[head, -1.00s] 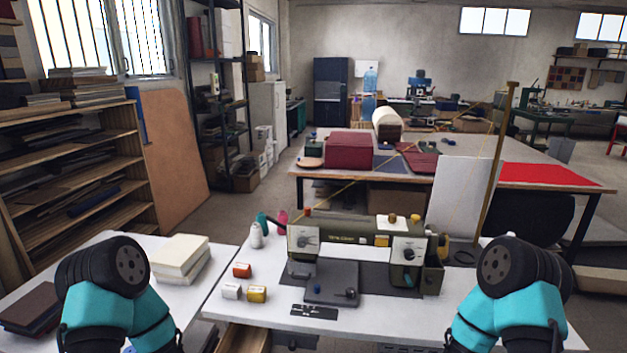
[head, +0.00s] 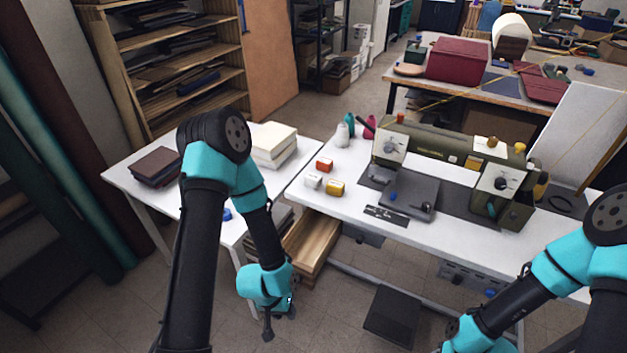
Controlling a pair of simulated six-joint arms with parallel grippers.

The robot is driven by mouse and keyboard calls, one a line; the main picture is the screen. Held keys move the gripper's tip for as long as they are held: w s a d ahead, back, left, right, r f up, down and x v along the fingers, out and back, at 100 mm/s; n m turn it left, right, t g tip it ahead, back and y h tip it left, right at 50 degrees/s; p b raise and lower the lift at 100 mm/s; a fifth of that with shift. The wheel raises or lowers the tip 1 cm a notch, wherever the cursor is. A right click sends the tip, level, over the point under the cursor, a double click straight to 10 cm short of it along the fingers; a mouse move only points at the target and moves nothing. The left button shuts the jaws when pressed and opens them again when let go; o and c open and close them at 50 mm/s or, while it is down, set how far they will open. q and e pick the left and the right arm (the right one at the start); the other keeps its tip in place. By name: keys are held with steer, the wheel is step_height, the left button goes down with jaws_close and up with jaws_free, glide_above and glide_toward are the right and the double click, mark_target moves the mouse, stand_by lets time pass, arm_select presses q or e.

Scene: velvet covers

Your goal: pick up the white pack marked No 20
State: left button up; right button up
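A small white pack (head: 313,181) lies on the white sewing table near its left edge; its marking is too small to read. An orange-red pack (head: 325,164) sits just behind it and a yellow pack (head: 336,187) just to its right. My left gripper (head: 268,328) hangs low in front of the table, below and left of the packs and well apart from them. Its fingers point down, and their opening cannot be made out. My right gripper (head: 449,343) is at the bottom edge, partly cut off, far from the packs.
A green sewing machine (head: 447,157) stands right of the packs. Thread spools (head: 343,135) stand behind them. An open wooden drawer (head: 311,243) juts out under the table's left end. A side table with a stack of pale books (head: 274,146) adjoins on the left.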

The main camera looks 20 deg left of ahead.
steer(key=o, duration=1.1)
steer(key=shift+w+a, duration=0.1)
